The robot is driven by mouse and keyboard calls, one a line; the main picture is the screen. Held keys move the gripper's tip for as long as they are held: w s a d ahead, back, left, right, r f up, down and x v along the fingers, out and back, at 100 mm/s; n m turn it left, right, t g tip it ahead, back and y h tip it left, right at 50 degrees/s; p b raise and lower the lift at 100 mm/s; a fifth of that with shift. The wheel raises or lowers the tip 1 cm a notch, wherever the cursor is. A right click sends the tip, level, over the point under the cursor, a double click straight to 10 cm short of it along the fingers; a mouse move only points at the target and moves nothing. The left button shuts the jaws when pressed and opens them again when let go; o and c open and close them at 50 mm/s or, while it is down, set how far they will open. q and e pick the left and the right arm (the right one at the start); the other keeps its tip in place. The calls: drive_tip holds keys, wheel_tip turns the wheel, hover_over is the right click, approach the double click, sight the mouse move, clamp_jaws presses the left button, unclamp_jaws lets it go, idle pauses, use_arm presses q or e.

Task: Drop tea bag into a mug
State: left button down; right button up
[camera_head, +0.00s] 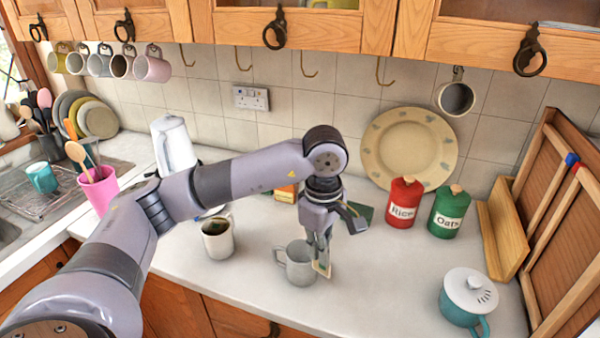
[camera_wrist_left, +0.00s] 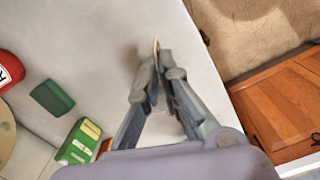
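A grey mug (camera_head: 298,266) stands upright on the white worktop (camera_head: 370,285), its handle to the left. My left gripper (camera_head: 321,246) points down at the mug's right rim. Its fingers are shut on a thin, pale tea bag (camera_head: 322,266), which hangs in front of the mug's right side in the head view. I cannot tell whether the bag is over the opening or outside it. In the left wrist view the fingertips (camera_wrist_left: 155,78) pinch the bag (camera_wrist_left: 155,46), seen edge-on. The mug cannot be made out clearly there. My right gripper is out of view.
A white mug with dark contents (camera_head: 218,238) stands to the left. Red (camera_head: 403,203) and green (camera_head: 448,212) canisters stand behind right, and a teal lidded pot (camera_head: 467,300) at front right. A green box (camera_wrist_left: 80,142) lies near the gripper. The front worktop edge is close.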

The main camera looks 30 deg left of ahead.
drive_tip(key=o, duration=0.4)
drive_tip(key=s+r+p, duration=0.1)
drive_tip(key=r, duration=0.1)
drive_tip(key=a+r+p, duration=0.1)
drive_tip(key=p, duration=0.1)
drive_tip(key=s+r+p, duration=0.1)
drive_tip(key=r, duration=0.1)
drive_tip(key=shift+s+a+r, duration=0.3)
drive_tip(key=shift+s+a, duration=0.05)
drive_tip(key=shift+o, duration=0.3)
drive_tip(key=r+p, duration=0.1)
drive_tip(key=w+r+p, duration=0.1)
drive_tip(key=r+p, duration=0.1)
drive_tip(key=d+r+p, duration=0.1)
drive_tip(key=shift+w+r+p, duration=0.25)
drive_tip(key=shift+p, duration=0.15)
use_arm(q)
drive_tip(key=w+a+r+n, duration=0.2)
drive_tip(key=a+r+n, duration=0.2)
drive_tip(key=n, duration=0.7)
drive_tip(key=w+a+r+n, duration=0.3)
drive_tip(key=a+n, duration=0.2)
drive_tip(key=n, duration=0.5)
drive_tip(key=shift+n, duration=0.4)
wheel_tip(320, 180, down, 6)
drive_tip(key=b, duration=0.3)
drive_tip(key=shift+r, duration=0.15)
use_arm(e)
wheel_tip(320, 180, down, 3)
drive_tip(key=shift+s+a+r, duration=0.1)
